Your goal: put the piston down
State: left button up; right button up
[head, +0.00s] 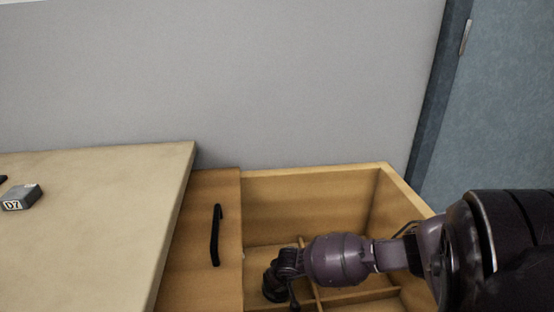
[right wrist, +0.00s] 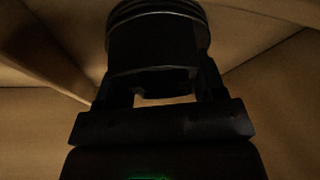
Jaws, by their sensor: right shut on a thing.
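The piston (right wrist: 158,42) is a dark, ringed cylinder at the top of the right wrist view. My right gripper (right wrist: 162,92) is shut on it, with a finger on each side of its lower part. In the head view my right gripper (head: 284,285) is down inside the open wooden drawer (head: 310,186), in its left part near the dividers. The piston is hard to make out there, dark against the gripper. Whether it touches the drawer floor cannot be told. My left gripper is in neither view.
Thin wooden dividers (head: 358,297) split the drawer into compartments. The drawer's front has a black handle (head: 216,236). A beige tabletop (head: 95,205) lies to the left, with a grey block marked D7 (head: 21,197) on it. A grey wall and blue door stand behind.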

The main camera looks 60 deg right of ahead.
jog(key=o, duration=0.7)
jog(key=shift+f, duration=0.15)
jog(key=o, duration=0.5)
jog(key=shift+r, duration=0.55)
pick_arm(q)
jog(key=p, duration=0.2)
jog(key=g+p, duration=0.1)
jog(key=p, duration=0.1)
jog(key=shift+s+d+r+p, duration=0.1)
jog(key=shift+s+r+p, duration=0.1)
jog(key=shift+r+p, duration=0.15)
pick_arm(e)
jog(key=v, duration=1.1)
jog(key=shift+s, duration=0.2)
jog(key=shift+a+r, duration=0.1)
jog(key=shift+r, duration=0.05)
